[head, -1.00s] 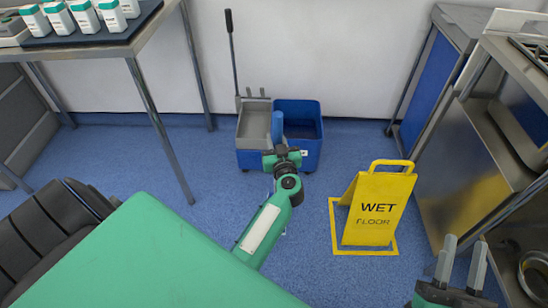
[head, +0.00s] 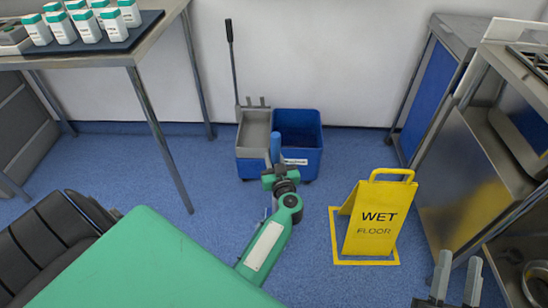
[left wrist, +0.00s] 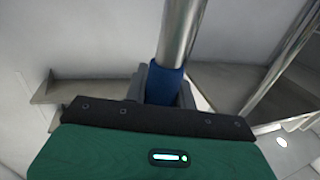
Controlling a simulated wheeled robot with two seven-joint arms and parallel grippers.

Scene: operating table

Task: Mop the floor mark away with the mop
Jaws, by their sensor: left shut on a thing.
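The mop's blue grip (head: 275,147) stands up from my left gripper (head: 278,172) in the head view, in front of the bucket. In the left wrist view, the mop's metal pole (left wrist: 181,35) with a blue sleeve (left wrist: 164,84) sits between the fingers of my left gripper (left wrist: 165,88), which is shut on it. The mop's lower end is hidden behind my arm in the head view. I see no floor mark on the visible floor. My right gripper (head: 456,280) is open and empty at the lower right, with two grey fingers apart.
A blue mop bucket (head: 310,162) with a grey wringer stands against the back wall. A yellow wet-floor sign (head: 377,220) stands to its right. A steel table (head: 165,20) is at left, steel cabinets (head: 465,165) at right.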

